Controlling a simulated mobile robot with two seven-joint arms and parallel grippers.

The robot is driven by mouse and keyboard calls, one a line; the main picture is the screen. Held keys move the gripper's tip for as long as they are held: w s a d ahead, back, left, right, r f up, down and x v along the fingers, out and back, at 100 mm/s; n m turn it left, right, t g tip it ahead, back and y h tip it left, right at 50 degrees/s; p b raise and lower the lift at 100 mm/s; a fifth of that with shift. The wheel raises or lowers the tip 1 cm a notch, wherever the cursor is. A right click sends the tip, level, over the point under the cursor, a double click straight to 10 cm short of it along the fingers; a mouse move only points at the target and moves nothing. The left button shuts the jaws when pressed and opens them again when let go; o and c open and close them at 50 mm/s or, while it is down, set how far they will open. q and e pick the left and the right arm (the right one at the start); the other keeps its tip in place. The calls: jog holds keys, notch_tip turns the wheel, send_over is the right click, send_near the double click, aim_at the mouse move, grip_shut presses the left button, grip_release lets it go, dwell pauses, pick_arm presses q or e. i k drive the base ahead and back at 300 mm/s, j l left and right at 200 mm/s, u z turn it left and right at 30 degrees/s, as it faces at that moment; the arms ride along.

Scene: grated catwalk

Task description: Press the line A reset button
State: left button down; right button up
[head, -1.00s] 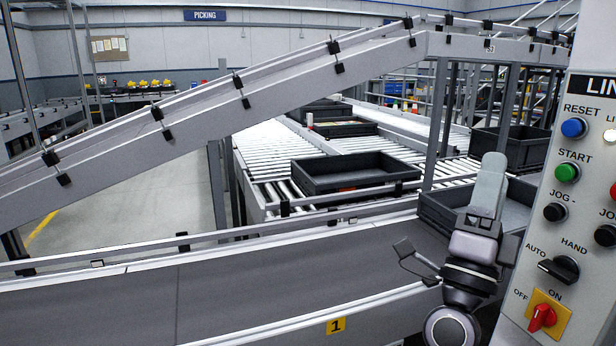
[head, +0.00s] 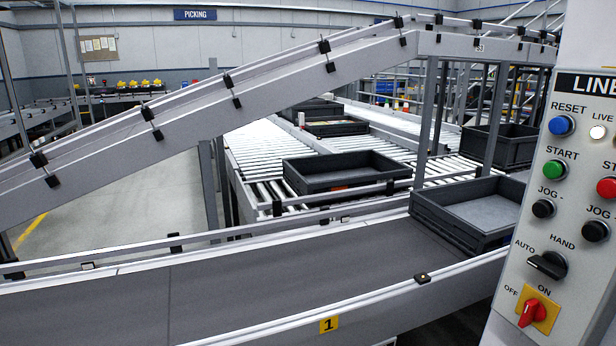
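A grey control panel (head: 588,255) stands at the right of the head view, cut off by the right edge. Its black heading reads "LINE"; the letter after it is out of view. The blue RESET button (head: 561,125) is at the panel's upper left. Beside it is a white lamp (head: 597,132) labelled LIVE. Below are a green START button (head: 554,170), a black JOG - button (head: 543,208), a black AUTO/HAND selector (head: 547,265) and a red OFF/ON switch (head: 532,312) on a yellow plate. Neither of my grippers is in view.
A dark belt conveyor (head: 250,290) with a yellow "1" label runs across the front. A grey-black tray (head: 480,212) sits at its right end, close to the panel. Another black tray (head: 345,170) stands on rollers behind. A sloping conveyor (head: 200,120) crosses above.

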aim_at(560, 125)
jog(key=z, duration=1.45)
